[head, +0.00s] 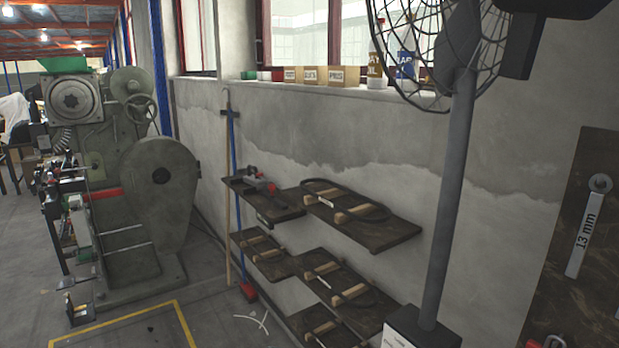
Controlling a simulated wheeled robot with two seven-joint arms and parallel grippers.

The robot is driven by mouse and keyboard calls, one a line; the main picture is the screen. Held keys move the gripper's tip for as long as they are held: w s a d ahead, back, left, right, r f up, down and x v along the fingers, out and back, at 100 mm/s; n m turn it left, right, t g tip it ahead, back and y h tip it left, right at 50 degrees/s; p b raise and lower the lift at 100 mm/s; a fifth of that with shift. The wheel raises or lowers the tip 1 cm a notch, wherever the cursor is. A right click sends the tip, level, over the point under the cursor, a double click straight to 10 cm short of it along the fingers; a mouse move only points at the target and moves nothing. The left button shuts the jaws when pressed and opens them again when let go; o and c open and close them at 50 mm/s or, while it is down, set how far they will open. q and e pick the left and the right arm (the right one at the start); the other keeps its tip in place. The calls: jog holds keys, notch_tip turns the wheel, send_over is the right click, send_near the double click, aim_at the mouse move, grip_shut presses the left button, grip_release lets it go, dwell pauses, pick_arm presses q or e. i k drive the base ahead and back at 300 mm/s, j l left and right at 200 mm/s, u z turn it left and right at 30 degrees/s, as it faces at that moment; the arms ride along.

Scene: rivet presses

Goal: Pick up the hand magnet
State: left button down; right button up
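I cannot make out the hand magnet for certain in the head view. A small dark tool with grey and red parts (258,183) lies on the upper left wall shelf (285,210); it is too small to tell what it is. Neither of my grippers is in view.
Several dark wall shelves, including the upper right one (395,234), hold wooden-handled loops. A large green-grey press (155,195) stands at left. A fan on a grey pole (450,200) stands in front of the wall. A broom (229,190) leans there.

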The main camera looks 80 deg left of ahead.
aim_at(253, 179)
jog(key=u, duration=3.1)
